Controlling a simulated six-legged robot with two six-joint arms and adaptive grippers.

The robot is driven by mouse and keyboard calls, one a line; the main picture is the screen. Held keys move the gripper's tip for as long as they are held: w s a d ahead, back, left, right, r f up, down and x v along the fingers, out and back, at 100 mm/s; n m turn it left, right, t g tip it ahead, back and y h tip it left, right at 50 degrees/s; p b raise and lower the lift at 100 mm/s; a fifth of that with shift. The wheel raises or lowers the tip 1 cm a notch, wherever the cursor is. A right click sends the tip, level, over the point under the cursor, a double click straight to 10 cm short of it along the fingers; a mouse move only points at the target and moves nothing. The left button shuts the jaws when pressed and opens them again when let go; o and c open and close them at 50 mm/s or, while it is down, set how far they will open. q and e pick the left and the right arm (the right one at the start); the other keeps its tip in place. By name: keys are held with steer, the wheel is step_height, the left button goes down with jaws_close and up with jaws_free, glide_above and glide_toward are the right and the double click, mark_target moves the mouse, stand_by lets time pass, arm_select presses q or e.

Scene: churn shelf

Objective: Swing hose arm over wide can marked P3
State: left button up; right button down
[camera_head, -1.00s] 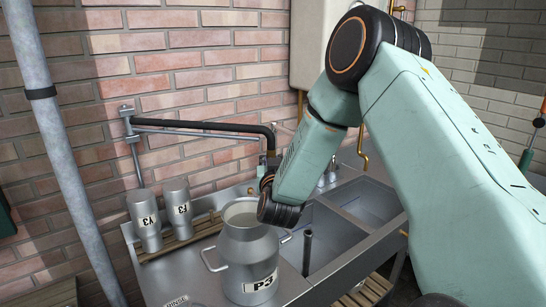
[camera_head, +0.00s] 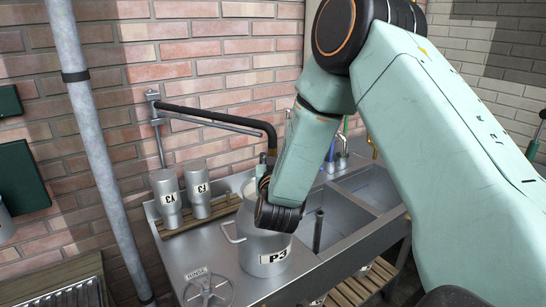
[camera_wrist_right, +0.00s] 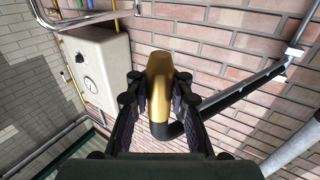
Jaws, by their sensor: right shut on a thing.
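The wide can marked P3 (camera_head: 266,248) stands upright on the steel sink bench, its mouth mostly hidden behind my right wrist. The hose arm (camera_head: 225,117) is a black pipe on a wall bracket, and its bent end comes down over the can area. In the right wrist view, my right gripper (camera_wrist_right: 157,95) is shut on the brass end of the hose arm (camera_wrist_right: 159,85). In the head view my right arm hides most of that gripper. Whether the hose end lies directly above the can's mouth I cannot tell. My left gripper is not in view.
Two narrow cans, Y3 (camera_head: 168,201) and F3 (camera_head: 198,190), stand on a wooden slat rack left of the wide can. Sink basins (camera_head: 372,187) lie right. A grey pole (camera_head: 92,140) stands left.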

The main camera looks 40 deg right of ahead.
steer(key=shift+s+a, duration=0.1)
steer(key=shift+s, duration=0.1)
stand_by(0.4)
steer(key=c, duration=1.7)
jaws_free()
steer(key=o, duration=0.5)
steer(key=shift+s+r, duration=0.25)
steer(key=shift+s, duration=0.25)
steer(key=shift+w+a+f, duration=0.15)
steer(key=shift+w+f, duration=0.1)
steer(key=shift+w, duration=0.15)
steer(key=v, duration=1.2)
steer(key=shift+s+r, duration=0.15)
